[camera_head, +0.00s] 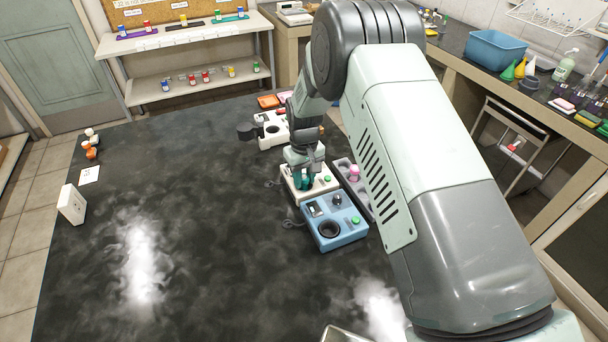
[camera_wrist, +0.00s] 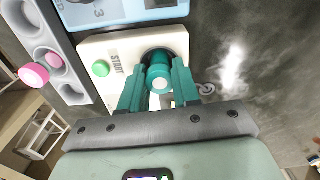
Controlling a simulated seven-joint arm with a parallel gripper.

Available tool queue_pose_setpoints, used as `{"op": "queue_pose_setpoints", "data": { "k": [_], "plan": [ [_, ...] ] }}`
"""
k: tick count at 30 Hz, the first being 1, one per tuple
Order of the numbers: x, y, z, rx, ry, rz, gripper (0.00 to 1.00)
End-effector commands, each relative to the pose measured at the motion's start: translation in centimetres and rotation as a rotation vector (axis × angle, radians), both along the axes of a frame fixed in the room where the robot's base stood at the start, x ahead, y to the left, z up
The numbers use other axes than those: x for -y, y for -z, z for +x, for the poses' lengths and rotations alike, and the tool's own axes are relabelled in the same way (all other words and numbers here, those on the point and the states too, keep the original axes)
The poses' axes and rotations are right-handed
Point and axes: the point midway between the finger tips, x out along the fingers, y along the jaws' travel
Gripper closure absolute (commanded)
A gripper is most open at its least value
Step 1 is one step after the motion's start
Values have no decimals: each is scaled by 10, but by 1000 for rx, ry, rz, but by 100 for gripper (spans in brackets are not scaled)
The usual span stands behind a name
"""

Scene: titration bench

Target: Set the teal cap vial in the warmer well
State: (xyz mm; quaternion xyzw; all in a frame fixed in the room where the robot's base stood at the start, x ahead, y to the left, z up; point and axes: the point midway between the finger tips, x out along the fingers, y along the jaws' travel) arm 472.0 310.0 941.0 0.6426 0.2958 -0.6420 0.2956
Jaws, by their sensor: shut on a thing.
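My gripper (camera_wrist: 158,82) is shut on the teal cap vial (camera_wrist: 160,76), with one finger on each side of the cap. The vial is at the dark round well of a white block (camera_wrist: 112,47) with a green button and the word START. How deep it sits in the well cannot be told. In the head view, my gripper (camera_head: 303,178) is over the white block (camera_head: 325,184), and the fingers mostly hide the vial. A blue unit (camera_head: 347,237) with a dark round well, a knob and a green button stands beside the white block. No label names either one as the warmer.
A grey rack (camera_wrist: 73,62) holding a pink cap vial (camera_wrist: 34,74) stands close beside both units. Another white device (camera_head: 268,140) stands behind my gripper. A white box (camera_head: 72,204) is at the table's left. The black table's left and front are mostly clear.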

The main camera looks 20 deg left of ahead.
Motion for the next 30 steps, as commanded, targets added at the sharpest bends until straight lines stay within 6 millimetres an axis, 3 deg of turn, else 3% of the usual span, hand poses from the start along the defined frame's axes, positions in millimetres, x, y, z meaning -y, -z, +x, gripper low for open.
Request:
{"op": "queue_pose_setpoints", "data": {
  "k": [7,8,13,19,23,30],
  "plan": [
    [0,1,0,1,0,1,89],
    [0,1,0,1,0,1,64],
    [0,1,0,0,0,0,39],
    [0,1,0,0,0,0,39],
    [0,1,0,0,0,0,19],
    [0,1,0,0,0,0,18]
  ]
}}
